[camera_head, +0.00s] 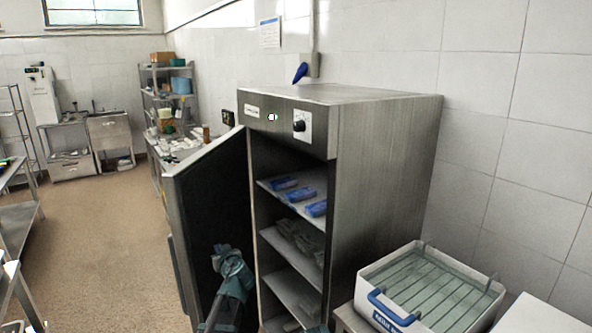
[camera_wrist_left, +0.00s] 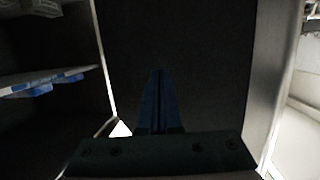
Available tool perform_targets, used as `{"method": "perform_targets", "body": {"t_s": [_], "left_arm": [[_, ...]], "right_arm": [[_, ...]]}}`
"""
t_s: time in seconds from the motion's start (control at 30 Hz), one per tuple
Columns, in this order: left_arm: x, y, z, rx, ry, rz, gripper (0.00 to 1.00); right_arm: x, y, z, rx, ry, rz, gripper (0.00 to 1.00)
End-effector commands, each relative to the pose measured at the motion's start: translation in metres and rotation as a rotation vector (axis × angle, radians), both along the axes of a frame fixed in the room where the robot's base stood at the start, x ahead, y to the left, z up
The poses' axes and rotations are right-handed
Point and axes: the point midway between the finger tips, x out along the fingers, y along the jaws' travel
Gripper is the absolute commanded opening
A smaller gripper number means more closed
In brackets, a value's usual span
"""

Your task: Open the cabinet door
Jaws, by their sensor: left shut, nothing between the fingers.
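The steel cabinet (camera_head: 385,150) stands against the tiled wall. Its door (camera_head: 205,205) is swung wide open to the left, showing the dark inner face and the shelves. My left gripper (camera_head: 228,258) is in front of the opening, by the inner side of the door. In the left wrist view its fingers (camera_wrist_left: 159,100) are shut together with nothing between them, pointing at the dark inner face of the door (camera_wrist_left: 205,60). Whether the fingertips touch the door I cannot tell.
Blue items (camera_head: 317,208) lie on a cabinet shelf (camera_head: 275,187). A white basin with a blue handle (camera_head: 385,308) stands at the lower right of the cabinet. A steel table (camera_head: 18,225) is at the left. The floor (camera_head: 100,240) between is clear.

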Motion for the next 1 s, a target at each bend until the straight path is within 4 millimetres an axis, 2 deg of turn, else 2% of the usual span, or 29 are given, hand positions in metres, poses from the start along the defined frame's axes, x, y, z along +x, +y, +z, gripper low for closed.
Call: {"method": "perform_targets", "body": {"t_s": [0.7,0.83,1.0], "left_arm": [[0.015,0.095,0.0,0.0,0.0,0.003,0.0],[0.017,0.106,0.0,0.0,0.001,0.003,0.0],[0.017,0.111,0.0,0.0,0.0,0.001,0.0]], "right_arm": [[0.0,0.0,0.0,0.0,0.0,0.0,0.5],[0.0,0.0,0.0,0.0,0.0,0.0,0.5],[0.0,0.0,0.0,0.0,0.0,0.0,0.5]]}}
